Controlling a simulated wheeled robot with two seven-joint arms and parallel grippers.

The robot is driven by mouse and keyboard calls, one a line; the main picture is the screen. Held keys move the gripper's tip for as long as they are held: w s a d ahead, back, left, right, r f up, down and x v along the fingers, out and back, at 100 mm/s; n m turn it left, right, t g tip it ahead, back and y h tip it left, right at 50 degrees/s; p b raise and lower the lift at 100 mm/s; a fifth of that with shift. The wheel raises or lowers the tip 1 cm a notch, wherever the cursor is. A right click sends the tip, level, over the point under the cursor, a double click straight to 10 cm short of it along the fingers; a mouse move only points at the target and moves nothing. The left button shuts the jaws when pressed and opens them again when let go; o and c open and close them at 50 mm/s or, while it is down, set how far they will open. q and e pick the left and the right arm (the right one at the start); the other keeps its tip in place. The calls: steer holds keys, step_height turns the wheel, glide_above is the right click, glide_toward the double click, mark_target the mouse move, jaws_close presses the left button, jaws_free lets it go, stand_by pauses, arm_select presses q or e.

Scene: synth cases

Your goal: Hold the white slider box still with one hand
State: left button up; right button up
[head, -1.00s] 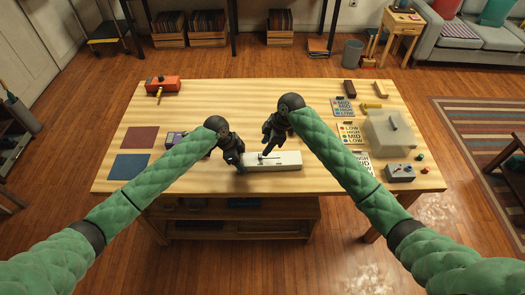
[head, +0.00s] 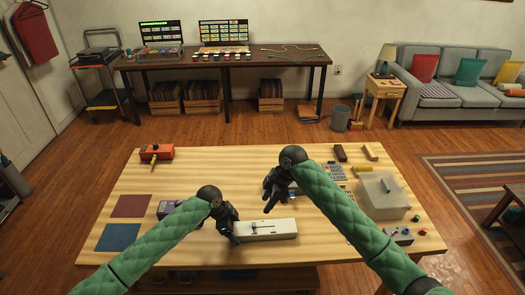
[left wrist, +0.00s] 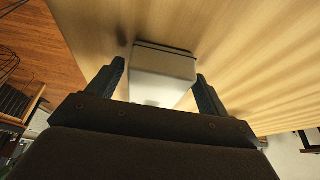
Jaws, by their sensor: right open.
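The white slider box (head: 270,230) lies on the wooden table near its front edge, with a small dark slider on top. My left gripper (head: 235,238) is at the box's left end. In the left wrist view the box (left wrist: 162,75) extends between the two spread fingers of my left gripper (left wrist: 161,78), with a visible gap beside the left finger; contact at the right finger is unclear. My right gripper (head: 268,208) is open and empty, just behind the box and above the table.
A purple-grey box (head: 168,208) sits left of my left forearm. A red device (head: 157,152), a maroon mat (head: 131,206) and a blue mat (head: 118,238) lie at left. A clear-lidded case (head: 385,197) and a grey button box (head: 398,235) stand at right. The table's back middle is clear.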

arm_select(q)
steer(key=shift+o, duration=0.7)
steer(key=v, duration=1.2)
step_height(320, 180, up, 10)
steer(key=p, duration=0.8)
steer(key=shift+f, duration=0.15)
